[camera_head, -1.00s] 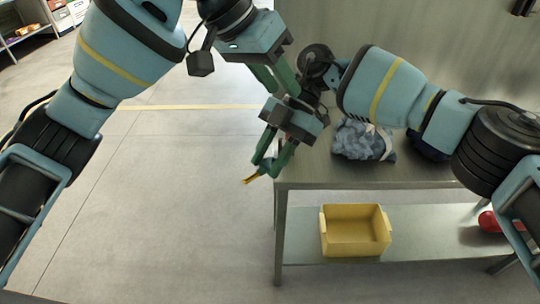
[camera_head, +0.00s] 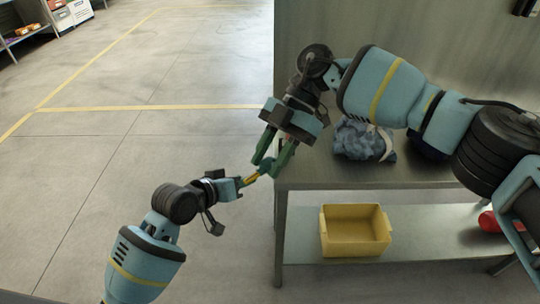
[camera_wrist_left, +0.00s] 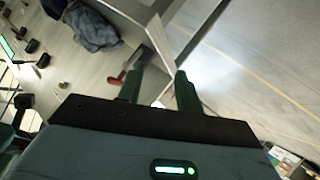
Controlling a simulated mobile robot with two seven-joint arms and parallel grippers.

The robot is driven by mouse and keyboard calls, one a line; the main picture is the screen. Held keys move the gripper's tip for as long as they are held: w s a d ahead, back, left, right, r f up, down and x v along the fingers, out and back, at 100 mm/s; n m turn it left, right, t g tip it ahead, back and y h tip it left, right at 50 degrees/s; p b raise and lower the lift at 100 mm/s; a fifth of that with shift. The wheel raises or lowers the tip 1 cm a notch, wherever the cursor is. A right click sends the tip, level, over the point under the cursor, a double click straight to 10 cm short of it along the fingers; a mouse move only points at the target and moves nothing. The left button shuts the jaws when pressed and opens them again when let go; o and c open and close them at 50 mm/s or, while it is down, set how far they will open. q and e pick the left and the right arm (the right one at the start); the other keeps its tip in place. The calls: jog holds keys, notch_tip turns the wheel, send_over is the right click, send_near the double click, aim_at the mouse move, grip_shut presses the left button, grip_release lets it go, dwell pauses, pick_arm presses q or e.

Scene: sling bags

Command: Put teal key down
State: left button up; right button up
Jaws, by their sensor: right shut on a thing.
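My right gripper (camera_head: 268,165) is shut on the teal key (camera_head: 251,179). The key's gold part points down and left from the fingertips, and its teal part is partly covered by the green fingers. This gripper hangs by the table's front-left corner, with floor behind it in the picture. My left arm comes in low from the left, and its gripper body ends close to the key's gold tip in the head view. Whether they touch I cannot tell. In the left wrist view my left gripper (camera_wrist_left: 159,78) has its green fingers apart, with no held thing visible between them.
A grey table (camera_head: 310,172) carries a blue-grey bag (camera_head: 362,140) and a dark bag, partly hidden by my right arm. On its lower shelf stand an empty yellow bin (camera_head: 355,232) and a red thing (camera_head: 488,221). The floor left of the table is clear.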

pick_arm(q)
jog(key=s+a+f+y, duration=0.3)
jog(key=s+a+f, duration=0.1)
jog(key=s+f, duration=1)
jog(key=s+a+f+y, duration=0.1)
jog(key=s+f, duration=0.3)
jog(key=s, duration=0.4)
jog(key=s+a+f+m+g+y, duration=0.1)
jog(key=s+a+f, duration=0.2)
jog(key=s, duration=0.6)
notch_tip(320, 180, down, 2)
jog(key=shift+s+a, duration=0.25)
jog(key=shift+a, duration=0.05)
jog(key=shift+d+f, duration=0.1)
